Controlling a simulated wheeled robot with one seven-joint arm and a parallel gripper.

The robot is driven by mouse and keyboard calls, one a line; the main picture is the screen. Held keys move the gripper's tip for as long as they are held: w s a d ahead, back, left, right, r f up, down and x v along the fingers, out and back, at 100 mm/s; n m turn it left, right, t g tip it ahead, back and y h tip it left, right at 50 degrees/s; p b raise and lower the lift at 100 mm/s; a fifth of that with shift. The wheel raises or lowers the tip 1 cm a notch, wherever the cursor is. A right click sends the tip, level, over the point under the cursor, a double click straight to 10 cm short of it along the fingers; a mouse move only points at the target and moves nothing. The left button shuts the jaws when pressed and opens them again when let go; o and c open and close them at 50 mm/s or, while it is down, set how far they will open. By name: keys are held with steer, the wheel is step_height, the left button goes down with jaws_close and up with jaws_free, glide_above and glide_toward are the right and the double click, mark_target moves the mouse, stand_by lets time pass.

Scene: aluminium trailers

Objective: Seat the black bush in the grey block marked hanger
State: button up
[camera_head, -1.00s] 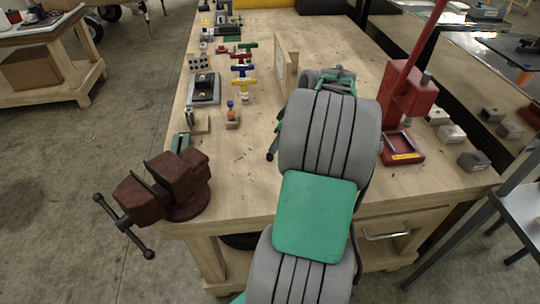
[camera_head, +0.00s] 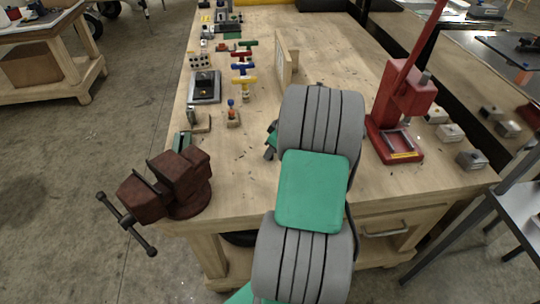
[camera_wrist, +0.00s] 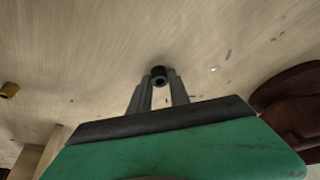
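The black bush (camera_wrist: 159,74) is a short dark cylinder with a hole through it. In the wrist view it sits between the tips of my gripper (camera_wrist: 160,82), which look closed on its two sides, above bare wood. In the head view a small part of my gripper (camera_head: 270,150) shows left of my arm, over the bench; the bush cannot be made out there. Several small grey blocks stand at the right, among them one at the bench's right edge (camera_head: 472,160) and one behind it (camera_head: 450,132). Their markings are too small to read.
A red press (camera_head: 400,110) stands on the wooden bench (camera_head: 235,185) at the right. A rusty vise (camera_head: 170,188) is at the front left corner. Tools and coloured fittings line the left edge. An upright wooden board (camera_head: 284,58) stands behind my arm. The front middle is fairly clear.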

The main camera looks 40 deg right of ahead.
jaws_close()
steer(key=shift+r, duration=0.1)
